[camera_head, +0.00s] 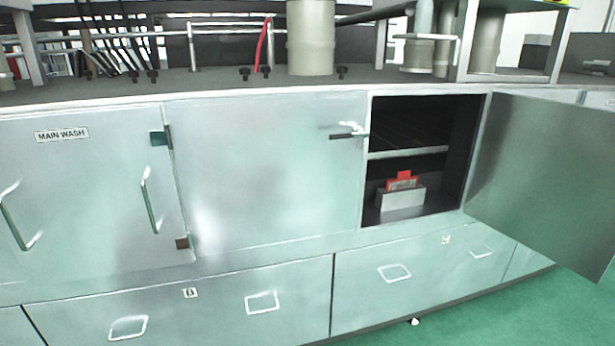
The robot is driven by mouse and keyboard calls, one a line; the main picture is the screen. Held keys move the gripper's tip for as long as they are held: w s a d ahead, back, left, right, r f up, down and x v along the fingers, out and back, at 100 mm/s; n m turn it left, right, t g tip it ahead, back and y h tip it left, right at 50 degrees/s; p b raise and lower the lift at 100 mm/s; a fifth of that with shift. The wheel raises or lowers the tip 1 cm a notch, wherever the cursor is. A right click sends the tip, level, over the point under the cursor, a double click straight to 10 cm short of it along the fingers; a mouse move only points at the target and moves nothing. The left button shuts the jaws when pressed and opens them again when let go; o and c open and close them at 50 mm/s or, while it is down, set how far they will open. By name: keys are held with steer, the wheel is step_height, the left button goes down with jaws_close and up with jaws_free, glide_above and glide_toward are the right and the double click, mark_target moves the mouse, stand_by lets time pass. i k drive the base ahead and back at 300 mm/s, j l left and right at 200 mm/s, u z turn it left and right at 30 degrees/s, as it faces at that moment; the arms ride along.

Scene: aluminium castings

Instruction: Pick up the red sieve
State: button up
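A small red object (403,183), which looks like the red sieve, is inside the open cabinet compartment at centre right. It stands in or behind a light grey box (401,199) on the compartment floor, below a shelf (408,153). Its upper part shows, with a tab sticking up; its lower part is hidden by the box. My gripper is not in view.
The compartment's door (545,170) stands wide open to the right. The door to its left (265,175) is shut, its handle (348,135) beside the opening. Drawers (425,270) lie below. Grey cylinders (311,40) stand on the worktop. Green floor (500,318) is clear at lower right.

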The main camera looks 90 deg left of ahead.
mark_target(404, 181)
steer(key=u, duration=1.95)
steer(key=i+l+u, duration=0.1)
steer(key=i+l, duration=0.3)
steer(key=i+l+u, duration=0.1)
steer(key=i+l, duration=0.3)
steer(key=l, duration=0.2)
steer(key=i+l+u, duration=0.1)
steer(key=i+l, duration=0.3)
steer(key=l, duration=0.1)
